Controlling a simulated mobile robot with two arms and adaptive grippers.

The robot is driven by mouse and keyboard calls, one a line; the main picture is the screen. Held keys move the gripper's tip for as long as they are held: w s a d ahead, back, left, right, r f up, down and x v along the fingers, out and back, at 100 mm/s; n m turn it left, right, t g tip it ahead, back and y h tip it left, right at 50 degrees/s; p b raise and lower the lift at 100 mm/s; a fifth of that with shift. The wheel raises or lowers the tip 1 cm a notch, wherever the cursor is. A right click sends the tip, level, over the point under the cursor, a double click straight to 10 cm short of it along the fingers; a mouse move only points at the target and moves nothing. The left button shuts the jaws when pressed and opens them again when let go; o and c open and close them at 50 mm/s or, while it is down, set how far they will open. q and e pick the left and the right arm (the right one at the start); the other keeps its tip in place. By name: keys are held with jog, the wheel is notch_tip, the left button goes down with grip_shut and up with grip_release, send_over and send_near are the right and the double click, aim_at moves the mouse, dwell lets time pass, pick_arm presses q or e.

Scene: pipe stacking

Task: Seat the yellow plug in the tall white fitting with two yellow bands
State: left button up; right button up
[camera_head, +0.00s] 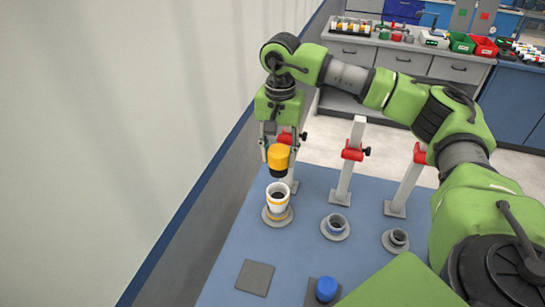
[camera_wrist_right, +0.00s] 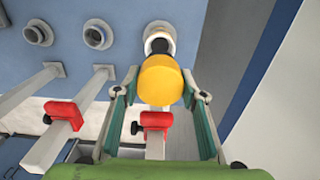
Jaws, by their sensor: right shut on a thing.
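The yellow plug (camera_head: 278,158) has a dark lower end. My right gripper (camera_head: 280,150) is shut on it, and the plug hangs nearly upright. The white fitting (camera_head: 278,200) with yellow bands stands open-topped on a round grey base, just below the plug. A small gap shows between the plug's dark end and the fitting's rim in the head view. In the right wrist view the plug (camera_wrist_right: 161,80) sits between the fingers and overlaps part of the fitting (camera_wrist_right: 158,30). My left gripper is not in view.
Two low grey fittings (camera_head: 336,227) (camera_head: 396,240) stand to the right. Posts with red clamps (camera_head: 352,150) rise behind them. A blue plug (camera_head: 326,289) and a bare dark square pad (camera_head: 255,278) are at the front. A wall (camera_head: 100,130) runs close on the left.

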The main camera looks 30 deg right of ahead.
aim_at(278, 172)
jog(key=shift+s+f+b, duration=0.1)
jog(key=shift+f+b, duration=0.3)
jog(key=shift+f, duration=0.35)
jog(key=shift+f+b, duration=1.75)
jog(key=shift+f, duration=0.95)
jog(key=shift+f+b, duration=1.5)
jog(key=shift+f, duration=0.35)
jog(key=o, duration=1.2)
jog(key=shift+o, duration=0.2)
